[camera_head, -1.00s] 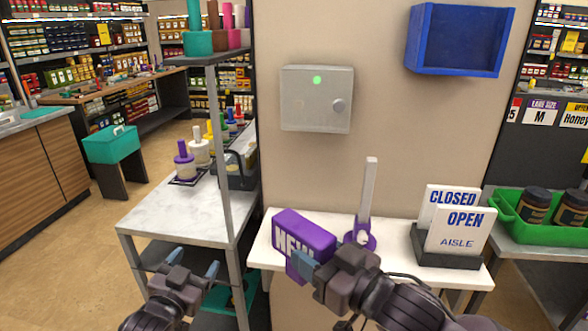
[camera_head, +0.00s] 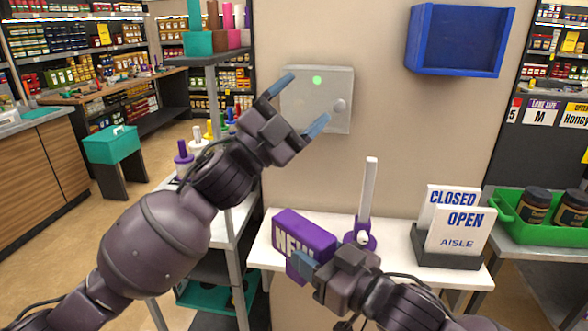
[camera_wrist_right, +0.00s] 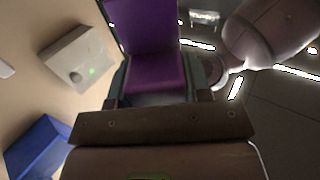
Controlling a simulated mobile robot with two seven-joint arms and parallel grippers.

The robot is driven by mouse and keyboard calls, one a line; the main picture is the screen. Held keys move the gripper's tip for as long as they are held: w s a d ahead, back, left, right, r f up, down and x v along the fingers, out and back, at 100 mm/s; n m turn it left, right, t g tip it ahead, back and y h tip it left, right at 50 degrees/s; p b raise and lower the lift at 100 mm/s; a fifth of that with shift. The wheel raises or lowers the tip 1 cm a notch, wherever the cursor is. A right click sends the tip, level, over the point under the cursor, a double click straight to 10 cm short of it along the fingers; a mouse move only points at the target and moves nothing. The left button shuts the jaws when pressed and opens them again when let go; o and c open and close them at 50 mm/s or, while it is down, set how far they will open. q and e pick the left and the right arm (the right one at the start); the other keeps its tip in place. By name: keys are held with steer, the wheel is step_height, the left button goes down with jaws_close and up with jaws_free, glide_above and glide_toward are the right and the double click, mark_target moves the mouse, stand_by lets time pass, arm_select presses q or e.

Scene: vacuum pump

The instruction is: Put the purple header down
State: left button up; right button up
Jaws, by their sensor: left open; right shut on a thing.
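The purple header (camera_head: 304,234) is a block with white lettering on its front, part of it hidden by my right gripper. My right gripper (camera_head: 306,268) is shut on it at the front of the white shelf (camera_head: 263,254). In the right wrist view the header (camera_wrist_right: 155,70) stands between the fingers. I cannot tell whether it touches the shelf. My left gripper (camera_head: 298,103) is open and empty, raised in front of the grey wall box (camera_head: 318,90) with a green light and a round knob. Its fingers overlap the box in view; contact is unclear.
A white post on a purple base (camera_head: 368,205) stands on the shelf right of the header. A CLOSED/OPEN sign holder (camera_head: 446,258) stands farther right. A blue bin (camera_head: 460,40) hangs on the wall. A metal rack post (camera_head: 213,110) rises behind my left arm.

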arm_select(q)
steer(key=s+d+r+m+g+y, duration=0.3)
steer(key=s+d+r+m+g, duration=0.4)
steer(key=s+d+m+g, duration=0.75)
steer(key=n+t+y, duration=0.3)
steer(key=n+y, duration=0.7)
steer(key=y, duration=0.8)
glide_toward(294, 233)
steer(key=shift+m+g, duration=0.25)
steer(key=w, duration=0.2)
steer(key=w+d+f, duration=0.1)
steer(key=w, duration=0.1)
steer(key=shift+d, duration=0.1)
steer(key=shift+y, duration=0.3)
steer(key=shift+a+f+n, duration=0.1)
steer(key=shift+a+n, duration=0.15)
steer(key=shift+n, duration=0.25)
steer(key=shift+f, duration=0.35)
step_height(294, 233, down, 11)
steer(key=shift+f, duration=0.15)
